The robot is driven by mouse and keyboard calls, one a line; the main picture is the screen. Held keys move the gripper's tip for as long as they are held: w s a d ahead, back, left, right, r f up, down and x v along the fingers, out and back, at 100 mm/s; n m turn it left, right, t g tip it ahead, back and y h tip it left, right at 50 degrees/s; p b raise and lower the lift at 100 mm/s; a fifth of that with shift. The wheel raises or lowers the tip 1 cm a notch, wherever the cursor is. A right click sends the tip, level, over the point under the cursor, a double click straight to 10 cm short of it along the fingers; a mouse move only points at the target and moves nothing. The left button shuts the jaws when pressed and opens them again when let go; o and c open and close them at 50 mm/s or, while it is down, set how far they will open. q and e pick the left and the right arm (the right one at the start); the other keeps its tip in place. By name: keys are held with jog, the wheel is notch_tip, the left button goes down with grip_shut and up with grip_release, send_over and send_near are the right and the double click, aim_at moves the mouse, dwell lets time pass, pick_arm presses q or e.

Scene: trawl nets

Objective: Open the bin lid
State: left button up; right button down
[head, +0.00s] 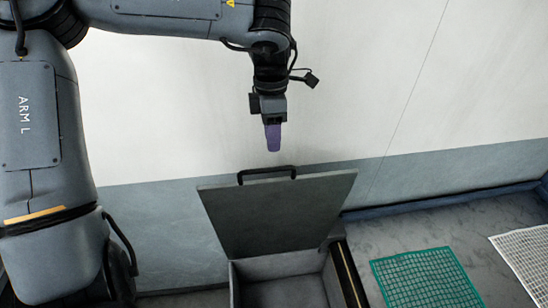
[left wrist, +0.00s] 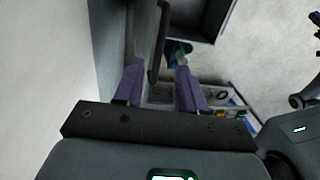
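The grey bin lid (head: 280,213) stands raised in the head view, tilted up at the back of the bin (head: 280,265). The bin's opening is uncovered, and its inside looks empty where it shows. A black bar handle (head: 266,172) is on the lid's upper edge. My left gripper (head: 273,148) points down just above the handle, with a small gap between them in the head view. In the left wrist view its purple fingers (left wrist: 158,72) are apart with nothing held. A dark bar, apparently the handle (left wrist: 155,45), shows beyond the gap between them. My right gripper is out of view.
A green net (head: 425,280) and a white net (head: 525,258) lie on the grey surface right of the bin. A pale wall (head: 390,90) rises behind. The left wrist view shows a container with small items (left wrist: 225,97) beyond the fingers.

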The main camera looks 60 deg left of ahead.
pick_arm(q)
jog(key=f, duration=0.2)
jog(key=f+p, duration=0.1)
jog(key=f, duration=0.2)
jog(key=d+f, duration=0.1)
jog(key=f, duration=0.2)
jog(key=shift+s, duration=0.15)
grip_shut()
